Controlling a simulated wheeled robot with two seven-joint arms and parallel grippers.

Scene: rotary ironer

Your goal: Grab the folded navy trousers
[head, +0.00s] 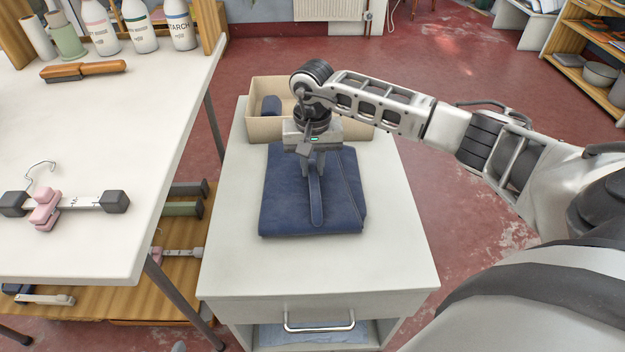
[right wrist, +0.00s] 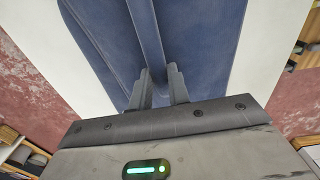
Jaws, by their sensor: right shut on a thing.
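The folded navy trousers (head: 285,205) lie flat on the white cabinet top, with a raised strip running down their middle. My right gripper (head: 314,175) reaches down over them from above, with its fingers at the far end of the strip. In the right wrist view the two fingers (right wrist: 163,90) stand on either side of the strip of the navy trousers (right wrist: 195,35), shut on it. The trousers appear to rest on the cabinet. My left gripper is not in view.
The white cabinet (head: 400,245) has a drawer handle at its front. A cardboard box (head: 265,128) with a dark blue item stands at its back. At left, a white table (head: 110,150) holds bottles (head: 140,25), a wooden brush (head: 83,70) and a pink clip hanger (head: 45,208).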

